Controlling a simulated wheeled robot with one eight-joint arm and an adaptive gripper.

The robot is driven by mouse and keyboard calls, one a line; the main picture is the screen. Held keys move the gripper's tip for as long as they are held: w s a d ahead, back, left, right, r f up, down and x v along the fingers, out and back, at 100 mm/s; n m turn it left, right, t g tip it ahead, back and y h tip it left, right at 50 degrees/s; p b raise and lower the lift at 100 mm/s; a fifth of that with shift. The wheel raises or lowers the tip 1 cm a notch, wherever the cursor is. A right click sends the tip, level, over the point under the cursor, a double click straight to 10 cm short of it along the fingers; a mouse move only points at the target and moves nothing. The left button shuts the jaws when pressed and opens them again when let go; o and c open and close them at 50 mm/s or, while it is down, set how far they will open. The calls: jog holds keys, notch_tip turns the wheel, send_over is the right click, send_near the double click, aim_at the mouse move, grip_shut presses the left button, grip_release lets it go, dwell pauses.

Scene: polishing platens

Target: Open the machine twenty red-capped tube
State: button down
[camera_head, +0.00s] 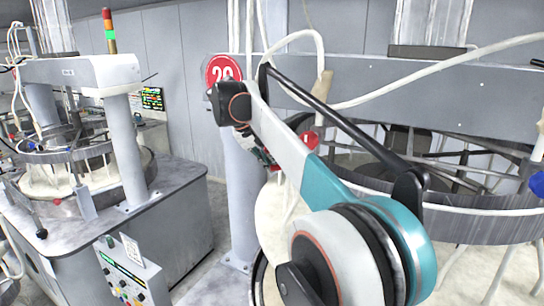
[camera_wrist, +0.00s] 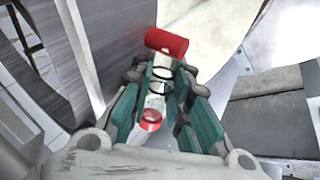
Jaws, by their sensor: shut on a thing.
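In the wrist view my gripper (camera_wrist: 162,84) has its teal-padded fingers closed around a pale, narrow tube part. A red cap (camera_wrist: 166,43) sits at the far end of this red-capped tube, just beyond the fingertips. A red ring with a pale centre (camera_wrist: 150,120) shows between the fingers, nearer the palm. In the head view a round red sign (camera_head: 224,71) reading "20" marks the machine (camera_head: 380,80) on the right. My arm crosses in front of this machine and hides most of my gripper there. A red piece (camera_head: 310,140) shows just past the arm.
A second machine (camera_head: 70,75) with a control box (camera_head: 128,275) stands at the left. A grey post (camera_head: 245,200) stands close behind my arm. White hoses (camera_head: 440,75) hang across the right machine. Floor shows between the two machines.

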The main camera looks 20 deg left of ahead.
jog(key=shift+f+n+g+h+p, duration=0.3)
jog(key=shift+g+h, duration=0.1)
jog(key=shift+g, duration=0.3)
dwell(0.6)
jog(key=c, duration=1.5)
grip_release()
jog(key=shift+a, duration=0.1)
jog(key=shift+r+t, duration=0.15)
jog(key=shift+t, duration=0.25)
